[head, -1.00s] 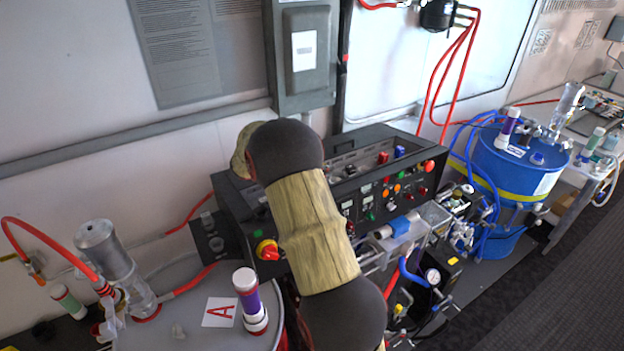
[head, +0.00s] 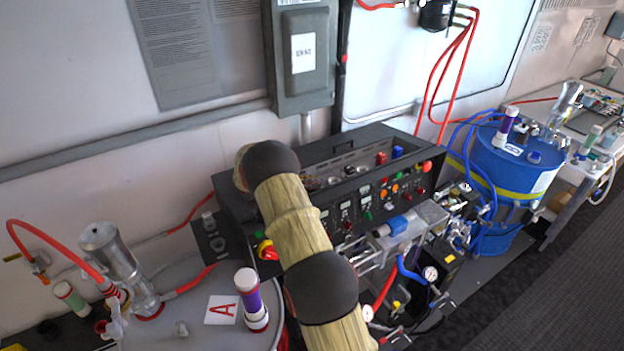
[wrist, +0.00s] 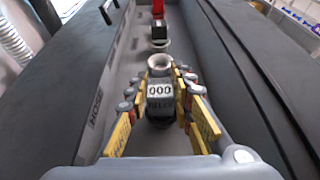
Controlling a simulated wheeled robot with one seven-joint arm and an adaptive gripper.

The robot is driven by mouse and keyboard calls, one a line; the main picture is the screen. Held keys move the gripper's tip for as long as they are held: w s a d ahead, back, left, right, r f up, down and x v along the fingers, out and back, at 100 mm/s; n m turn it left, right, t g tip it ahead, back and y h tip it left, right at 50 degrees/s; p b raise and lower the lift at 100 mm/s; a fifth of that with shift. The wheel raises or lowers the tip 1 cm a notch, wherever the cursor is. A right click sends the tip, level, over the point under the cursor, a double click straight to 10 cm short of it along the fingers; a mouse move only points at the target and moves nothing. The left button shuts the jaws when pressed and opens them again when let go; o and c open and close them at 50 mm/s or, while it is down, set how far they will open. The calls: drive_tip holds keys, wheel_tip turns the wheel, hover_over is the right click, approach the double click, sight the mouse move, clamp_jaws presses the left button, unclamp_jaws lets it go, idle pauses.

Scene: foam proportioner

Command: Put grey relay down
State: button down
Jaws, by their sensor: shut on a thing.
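The grey relay (wrist: 160,108), with a white label of dark figures, sits between the fingers of my gripper (wrist: 160,85) in the wrist view. The yellow-padded fingers are shut on it from both sides. The relay is inside a long grey trough (wrist: 118,85) in the top of the black console (head: 300,160). I cannot tell whether its underside touches the trough floor. A pale round socket or ring (wrist: 160,62) shows just beyond it. In the head view my arm hides the gripper and the relay.
Beyond, a dark block (wrist: 159,32) and a red part (wrist: 158,9) stand in the trough. The trough's raised dark walls flank my gripper closely. In the head view, a red block (head: 381,158) and a blue block (head: 398,151) stand at the trough's right end.

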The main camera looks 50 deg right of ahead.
drive_tip(key=shift+f, duration=0.2)
drive_tip(key=c, duration=1.6)
unclamp_jaws()
drive_tip(key=shift+o, duration=0.2)
drive_tip(key=shift+r, duration=0.15)
